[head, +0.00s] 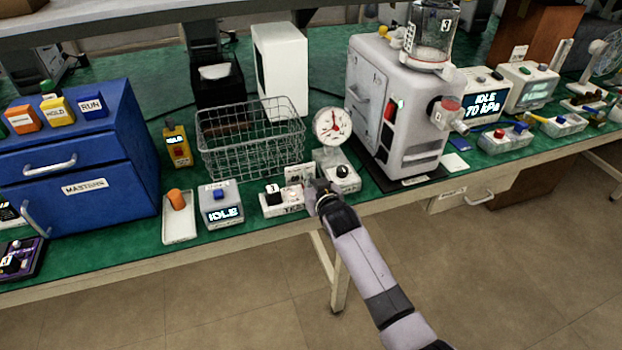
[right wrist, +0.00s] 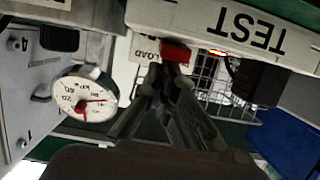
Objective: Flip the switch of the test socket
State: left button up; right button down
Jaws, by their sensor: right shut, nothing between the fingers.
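The test socket (head: 286,208) is a low white box at the table's front edge, with a black block (head: 273,190) on its left part. In the right wrist view it appears upside down, with its TEST label (right wrist: 250,28) and a red switch (right wrist: 176,52). My right gripper (head: 312,187) is at the socket's right end. It is shut and empty, and its fingertips (right wrist: 165,72) appear at or right beside the red switch. I cannot tell whether they touch. An orange-red glow (right wrist: 218,52) shows beside the switch. The left gripper is not in view.
A round gauge (head: 333,126) on a white base stands just behind and right of my gripper. A wire basket (head: 250,150) is behind the socket. An IDLE display box (head: 220,205) stands to its left, a large grey pump machine (head: 365,75) to the right.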

jog(key=shift+w, duration=0.15)
